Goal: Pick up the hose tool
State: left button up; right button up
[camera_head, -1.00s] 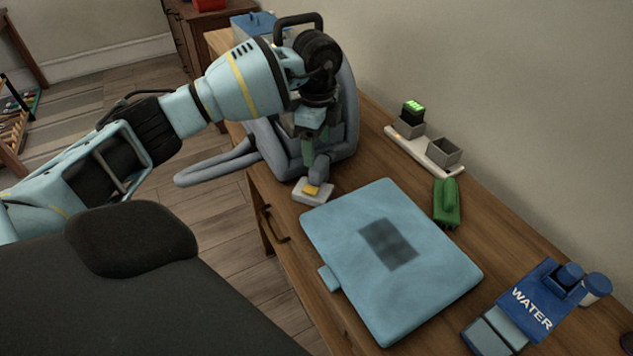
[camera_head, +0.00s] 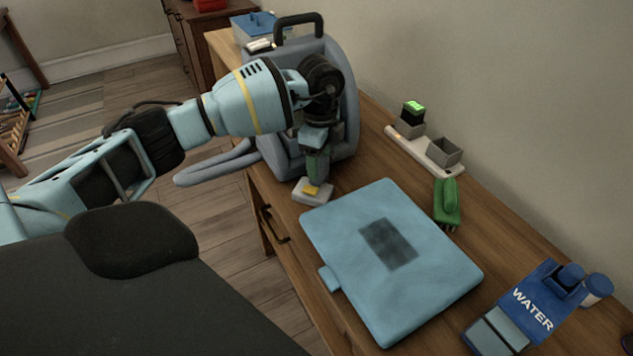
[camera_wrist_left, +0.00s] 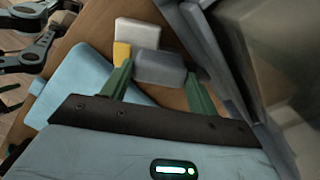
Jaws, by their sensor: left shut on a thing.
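The hose tool, with a grey body, a yellow piece and a pale foot (camera_head: 314,191), is at the table edge beside the blue mat. My left gripper (camera_head: 316,168) comes down over it from above and is shut on its grey body. In the left wrist view, the green fingers (camera_wrist_left: 158,88) sit on either side of the grey body (camera_wrist_left: 160,67), with the yellow piece and white foot beyond. The fingers partly hide the tool in the head view. I cannot tell if the tool touches the table. My right gripper is not seen.
A grey vacuum body (camera_head: 345,115) with a hose (camera_head: 215,167) stands close behind the gripper. A light-blue pad (camera_head: 435,285) fills the table front. A green object (camera_head: 447,202), a white tray with grey cups (camera_head: 430,152) and a blue WATER box (camera_head: 530,300) lie to the right.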

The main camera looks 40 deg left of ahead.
pick_arm(q)
jog(key=shift+r, duration=0.1)
jog(key=shift+c, duration=0.3)
notch_tip(320, 180, up, 10)
dwell(0.3)
